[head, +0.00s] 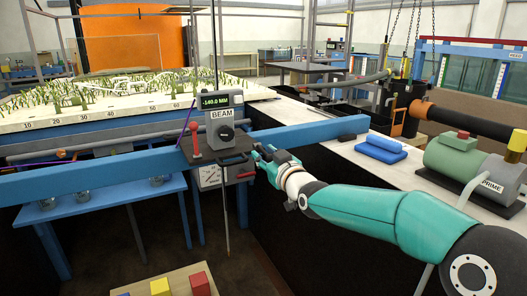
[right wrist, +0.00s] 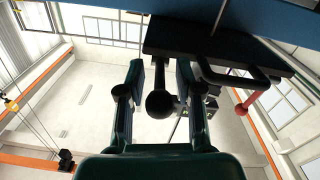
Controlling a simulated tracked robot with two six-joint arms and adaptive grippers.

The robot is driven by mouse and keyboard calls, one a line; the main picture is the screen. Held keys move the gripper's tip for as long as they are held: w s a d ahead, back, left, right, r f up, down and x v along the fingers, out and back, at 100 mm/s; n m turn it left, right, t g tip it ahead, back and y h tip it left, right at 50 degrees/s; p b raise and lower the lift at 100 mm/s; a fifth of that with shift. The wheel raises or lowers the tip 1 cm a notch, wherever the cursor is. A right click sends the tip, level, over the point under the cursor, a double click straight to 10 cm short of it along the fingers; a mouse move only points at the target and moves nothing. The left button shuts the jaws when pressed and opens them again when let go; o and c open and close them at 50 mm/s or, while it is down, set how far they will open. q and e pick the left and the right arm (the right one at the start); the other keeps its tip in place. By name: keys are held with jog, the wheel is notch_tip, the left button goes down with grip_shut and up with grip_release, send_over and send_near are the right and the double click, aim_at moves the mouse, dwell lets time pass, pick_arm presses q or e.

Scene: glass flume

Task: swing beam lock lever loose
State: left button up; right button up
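The blue beam (head: 110,176) crosses the view and carries a grey box marked BEAM (head: 222,116), whose display reads -140.0 MM. A red-topped lever (head: 196,140) stands upright at the left of its dark carriage plate (head: 214,151). I cannot tell for sure which part is the lock lever. My right gripper (head: 259,157) is at the carriage's right end, by a black loop handle. In the right wrist view my right gripper (right wrist: 158,75) is open, with a black ball knob (right wrist: 160,104) between its fingers; contact is unclear. My left gripper is out of view.
A dial gauge (head: 210,176) hangs below the carriage. A thin vertical rod (head: 226,225) reaches down beneath it. Blue blocks (head: 381,147) and a green PRIME pump (head: 463,165) stand on the right ledge. A tray with coloured blocks (head: 160,287) is at the bottom.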

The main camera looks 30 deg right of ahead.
jog(key=shift+w, duration=0.7)
grip_shut()
